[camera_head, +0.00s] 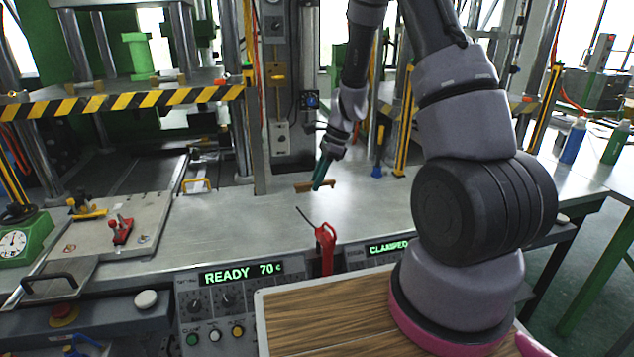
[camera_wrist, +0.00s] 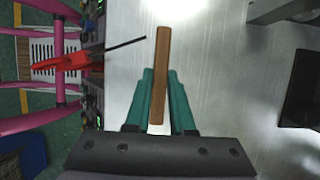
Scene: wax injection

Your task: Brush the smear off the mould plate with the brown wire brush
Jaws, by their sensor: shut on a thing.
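The brown wire brush (camera_head: 302,186) is held crosswise in my gripper (camera_head: 320,184), above or at the grey bench top; I cannot tell if it touches. In the wrist view the brush (camera_wrist: 162,60) is a long brown bar, with the teal fingers of my gripper (camera_wrist: 160,85) shut on its near part. Its bristles do not show. A grey plate with toggle clamps (camera_head: 98,228), probably the mould plate, lies on the bench at the left, well away from my gripper. I cannot make out a smear on it.
Striped press bars (camera_head: 125,101) stand behind. The bench middle (camera_head: 235,222) is clear.

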